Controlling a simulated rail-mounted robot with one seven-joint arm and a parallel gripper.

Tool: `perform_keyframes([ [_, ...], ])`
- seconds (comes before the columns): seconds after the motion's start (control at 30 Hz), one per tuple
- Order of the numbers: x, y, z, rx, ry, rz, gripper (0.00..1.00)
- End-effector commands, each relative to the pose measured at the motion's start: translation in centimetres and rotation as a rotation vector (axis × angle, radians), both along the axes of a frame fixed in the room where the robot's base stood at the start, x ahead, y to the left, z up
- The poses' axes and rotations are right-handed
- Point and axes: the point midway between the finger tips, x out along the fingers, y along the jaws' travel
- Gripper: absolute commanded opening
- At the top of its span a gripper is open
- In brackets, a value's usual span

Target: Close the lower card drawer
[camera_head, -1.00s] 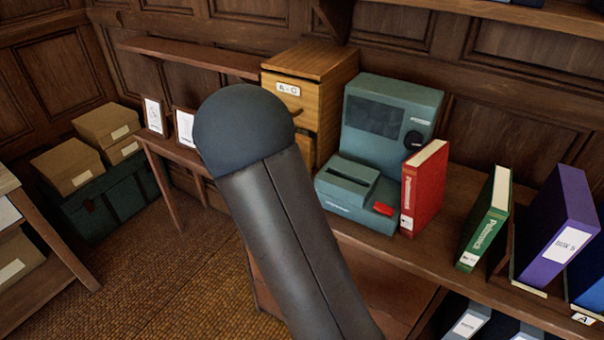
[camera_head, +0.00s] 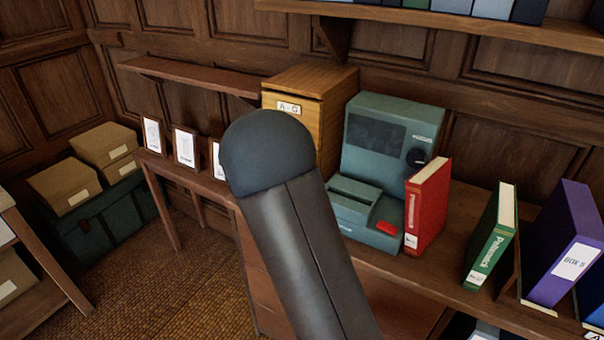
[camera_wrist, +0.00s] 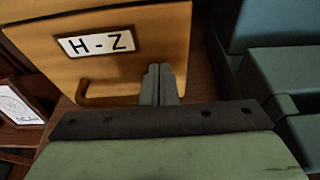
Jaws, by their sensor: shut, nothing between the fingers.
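The wooden card cabinet (camera_head: 326,82) stands on the desk against the wall, its upper drawer (camera_head: 290,108) labelled A-G. In the head view my arm hides the lower drawer and my gripper. In the wrist view the lower drawer front (camera_wrist: 125,30) carries an H-Z label (camera_wrist: 97,42) and a brown handle (camera_wrist: 100,97) along its bottom edge. My gripper (camera_wrist: 158,85) is shut and empty, its fingertips at the drawer front just right of the handle. I cannot tell whether they touch it, or how far the drawer stands out.
A teal machine (camera_head: 388,150) stands close to the cabinet's right, with a red binder (camera_head: 428,205) beside it. Green (camera_head: 490,240) and purple (camera_head: 562,245) binders stand further right. Small framed cards (camera_head: 186,146) stand left of the cabinet. A wall shelf (camera_head: 190,76) runs behind.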

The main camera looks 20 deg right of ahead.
Motion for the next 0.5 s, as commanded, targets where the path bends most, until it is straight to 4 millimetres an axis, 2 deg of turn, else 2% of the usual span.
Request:
perform_keyframes([
  [0.03,0.2,-0.4,0.5,-0.008,-0.008,-0.003,0.00],
  [0.17,-0.5,0.4,0.5,-0.008,-0.009,-0.004,0.00],
  [0.33,-2.7,2.9,0.3,-0.003,-0.006,-0.005,0.00],
  [0.5,-5.1,6.1,1.5,0.000,-0.008,-0.004,0.00],
])
